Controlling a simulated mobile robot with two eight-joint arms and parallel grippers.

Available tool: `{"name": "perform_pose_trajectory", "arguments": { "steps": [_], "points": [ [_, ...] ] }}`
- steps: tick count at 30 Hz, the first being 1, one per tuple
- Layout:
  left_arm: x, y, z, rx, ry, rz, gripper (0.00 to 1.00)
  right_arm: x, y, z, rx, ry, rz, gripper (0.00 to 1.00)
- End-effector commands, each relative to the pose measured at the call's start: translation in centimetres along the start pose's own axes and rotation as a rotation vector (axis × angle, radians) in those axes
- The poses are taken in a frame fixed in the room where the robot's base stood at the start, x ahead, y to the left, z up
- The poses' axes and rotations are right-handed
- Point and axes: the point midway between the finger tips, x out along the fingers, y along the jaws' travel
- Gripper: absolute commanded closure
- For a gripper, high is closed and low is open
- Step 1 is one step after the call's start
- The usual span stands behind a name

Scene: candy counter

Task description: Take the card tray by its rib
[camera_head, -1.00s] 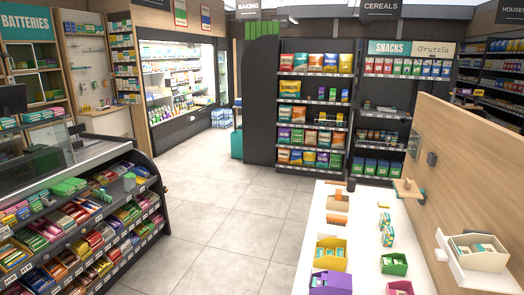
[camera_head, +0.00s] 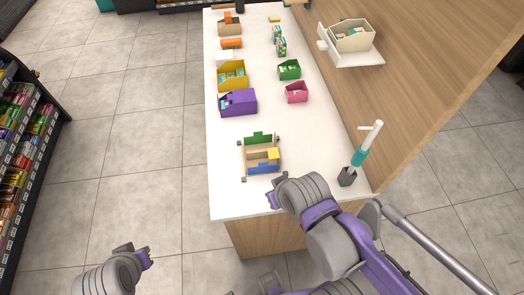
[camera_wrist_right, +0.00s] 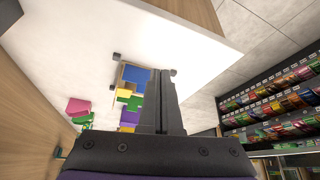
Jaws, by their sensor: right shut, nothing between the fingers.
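A tan tray (camera_head: 248,158) stands near the front end of the white counter, with green, yellow and blue parts and dark corner pieces. I take it for the card tray; its rib is not clear. In the right wrist view its blue part (camera_wrist_right: 135,75) shows beside the fingers, which hide some of it. My right gripper (camera_head: 271,201) is at the counter's front edge, just in front of the tray. Its fingers (camera_wrist_right: 162,75) are together and empty. My left gripper (camera_head: 148,256) is over the floor left of the counter; its opening is unclear.
A purple box (camera_head: 237,103), a yellow box (camera_head: 233,74), a green box (camera_head: 289,69) and a pink box (camera_head: 297,92) stand farther back. A grey holder with a teal-handled tool (camera_head: 358,158) stands right, near the wooden panel (camera_head: 400,90). The counter (camera_head: 226,190) is clear around the tray.

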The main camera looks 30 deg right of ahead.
Motion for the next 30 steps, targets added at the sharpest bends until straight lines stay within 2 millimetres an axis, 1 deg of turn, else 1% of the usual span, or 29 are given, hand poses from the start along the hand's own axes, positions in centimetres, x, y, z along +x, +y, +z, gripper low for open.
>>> {"name": "perform_pose_trajectory", "arguments": {
  "steps": [11,12,14,15,17,18,20,23,24,26,30],
  "points": [
    [0.0,0.0,0.0,0.0,0.0,0.0,1.0,0.0,0.0,0.0,0.001,0.0,0.0,1.0],
    [0.0,0.0,0.0,0.0,0.0,0.0,1.0,0.0,0.0,0.0,0.001,0.0,0.0,0.98],
    [0.0,0.0,0.0,0.0,0.0,0.0,1.0,0.0,0.0,-0.1,-0.003,-0.002,-0.001,0.87],
    [0.1,0.0,0.1,0.0,-0.001,0.0,1.0,0.0,0.1,-0.2,-0.012,-0.007,-0.002,0.8],
    [0.2,0.0,0.2,0.0,-0.002,0.0,1.0,0.1,0.2,-0.8,-0.042,-0.022,-0.007,0.69],
    [0.4,0.0,0.4,0.0,-0.003,0.0,1.0,0.1,0.3,-1.3,-0.078,-0.038,-0.013,0.62],
    [0.7,0.0,0.7,0.0,-0.005,0.0,1.0,0.3,0.7,-2.4,-0.151,-0.07,-0.031,0.53],
    [1.4,0.0,1.3,0.0,-0.01,0.0,1.0,0.9,1.5,-5.0,-0.316,-0.13,-0.088,0.53],
    [1.6,0.0,1.5,0.0,-0.011,0.0,1.0,1.3,1.9,-6.1,-0.392,-0.15,-0.121,0.53],
    [2.0,0.0,1.8,0.0,-0.014,0.0,1.0,1.9,2.6,-7.8,-0.506,-0.171,-0.176,0.53],
    [2.8,0.0,2.5,0.0,-0.018,0.0,1.0,3.8,4.5,-11.4,-0.767,-0.175,-0.319,0.53]
  ]
}}
